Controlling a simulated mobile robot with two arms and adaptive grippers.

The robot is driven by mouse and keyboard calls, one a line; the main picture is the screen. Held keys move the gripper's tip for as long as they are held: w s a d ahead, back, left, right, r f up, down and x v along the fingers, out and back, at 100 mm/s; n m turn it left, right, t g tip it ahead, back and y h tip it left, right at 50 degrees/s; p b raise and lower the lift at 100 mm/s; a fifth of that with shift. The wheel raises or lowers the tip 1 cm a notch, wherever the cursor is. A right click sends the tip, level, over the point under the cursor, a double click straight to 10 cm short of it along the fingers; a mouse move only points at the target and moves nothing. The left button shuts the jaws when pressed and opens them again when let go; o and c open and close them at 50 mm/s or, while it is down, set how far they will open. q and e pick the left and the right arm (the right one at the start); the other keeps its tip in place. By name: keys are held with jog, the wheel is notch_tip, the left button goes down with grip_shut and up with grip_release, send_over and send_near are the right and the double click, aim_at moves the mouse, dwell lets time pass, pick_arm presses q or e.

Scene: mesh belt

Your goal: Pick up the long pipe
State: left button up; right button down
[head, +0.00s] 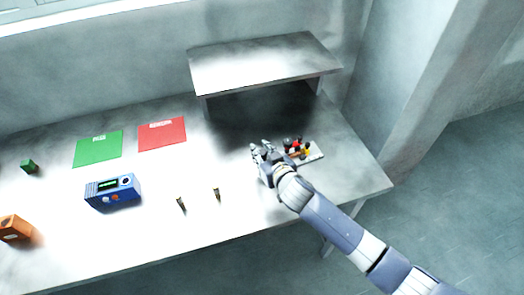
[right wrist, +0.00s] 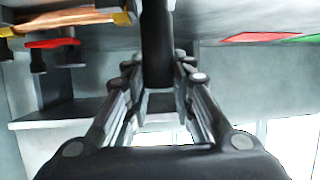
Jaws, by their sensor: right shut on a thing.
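My right gripper (head: 259,150) is over the right part of the table, just left of a small rack. In the right wrist view its fingers (right wrist: 158,75) are shut on a dark, straight pipe (right wrist: 157,40). The pipe runs out of the top of that view, so its far end is hidden. I cannot tell in the head view whether the pipe touches the table, as the gripper covers it. My left gripper is not in view.
The pale rack (head: 315,157) with black, red and yellow parts is close to my right gripper. A raised shelf (head: 262,62) stands behind. Two small dark pieces (head: 181,204) (head: 217,194), a blue device (head: 113,192), green mat (head: 98,148) and red mat (head: 162,134) lie left.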

jog(key=shift+r, duration=0.1)
jog(key=c, duration=1.6)
grip_release()
jog(key=shift+f, duration=0.2)
jog(key=shift+c, duration=0.2)
jog(key=shift+o, duration=1.4)
jog(key=shift+s, duration=0.1)
jog(key=shift+r, duration=0.15)
